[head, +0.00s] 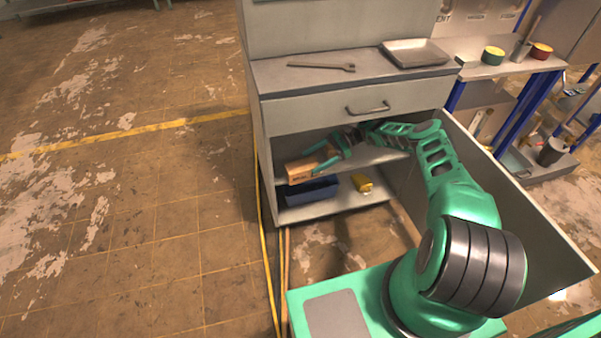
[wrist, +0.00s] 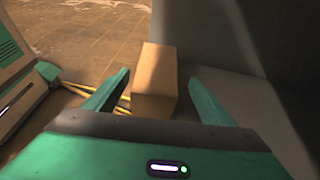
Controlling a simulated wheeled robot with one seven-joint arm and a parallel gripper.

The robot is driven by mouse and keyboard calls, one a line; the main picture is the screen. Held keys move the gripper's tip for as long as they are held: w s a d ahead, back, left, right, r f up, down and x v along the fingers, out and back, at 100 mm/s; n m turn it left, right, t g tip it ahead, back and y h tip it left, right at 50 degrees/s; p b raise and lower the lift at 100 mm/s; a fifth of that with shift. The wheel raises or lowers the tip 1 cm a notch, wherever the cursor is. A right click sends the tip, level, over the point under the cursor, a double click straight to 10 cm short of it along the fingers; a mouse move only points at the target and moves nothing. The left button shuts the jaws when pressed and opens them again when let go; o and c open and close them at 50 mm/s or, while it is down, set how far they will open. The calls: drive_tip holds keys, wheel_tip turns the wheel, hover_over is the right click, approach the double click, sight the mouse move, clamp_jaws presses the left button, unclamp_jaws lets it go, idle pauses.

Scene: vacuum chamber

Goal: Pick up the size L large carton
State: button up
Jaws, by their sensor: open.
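A brown carton (head: 300,167) sits at the left end of the middle shelf, inside the open cabinet. It also shows in the wrist view (wrist: 155,80), upright between my two fingers and a little beyond their tips. My gripper (head: 318,160) reaches into the cabinet from the right, with its fingers pointing at the carton. In the wrist view my gripper (wrist: 158,85) is open and empty, with a gap on each side of the carton. Part of the carton is hidden behind a finger in the head view. I cannot read a size mark on it.
A dark blue bin (head: 308,192) and a yellow object (head: 362,183) are on the bottom shelf. A closed drawer (head: 350,107) is just above my arm. A wrench (head: 321,67) and a metal tray (head: 414,53) lie on top. The cabinet door (head: 520,205) stands open at the right.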

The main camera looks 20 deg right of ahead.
sight(302, 168)
drive_tip(key=shift+s+x, duration=0.1)
drive_tip(key=shift+x, duration=1.5)
drive_tip(key=shift+s+x, duration=0.15)
drive_tip(key=shift+x, duration=1.5)
drive_tip(key=shift+d+f, duration=0.1)
drive_tip(key=shift+f, duration=0.05)
drive_tip(key=shift+c, duration=0.7)
drive_tip(key=c, duration=1.1)
